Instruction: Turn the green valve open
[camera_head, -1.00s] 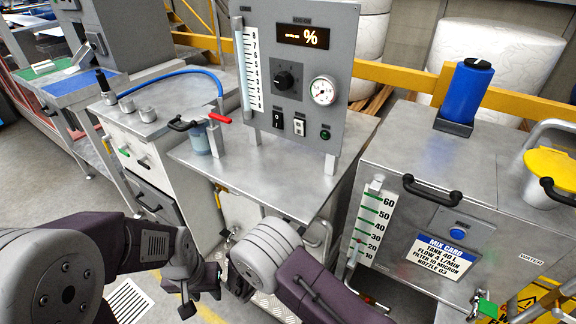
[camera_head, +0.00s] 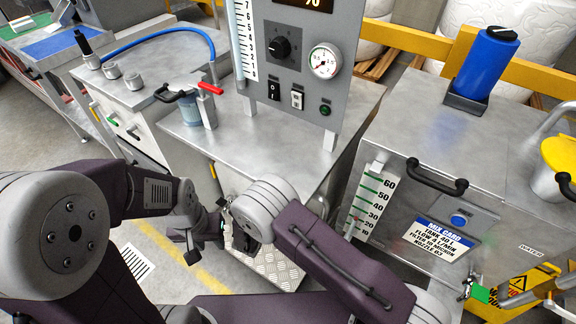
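A small green valve handle (camera_head: 482,293) shows at the lower right, on metal pipework low beside the grey tank cabinet (camera_head: 400,140). My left gripper (camera_head: 192,246) points down and away at the lower middle, over the floor in front of the benches and far to the left of the green handle. My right gripper (camera_head: 240,242) is beside it, mostly hidden behind its own wrist. Neither gripper is near the green handle. I see nothing held, but the finger gaps do not show clearly.
The cabinet carries a level scale (camera_head: 370,203), a mix card (camera_head: 440,240) and a black handle (camera_head: 436,177). A gauge panel (camera_head: 300,60) stands on the middle bench. A red lever (camera_head: 210,88) is at its left. A yellow-black striped part (camera_head: 530,285) is at the lower right.

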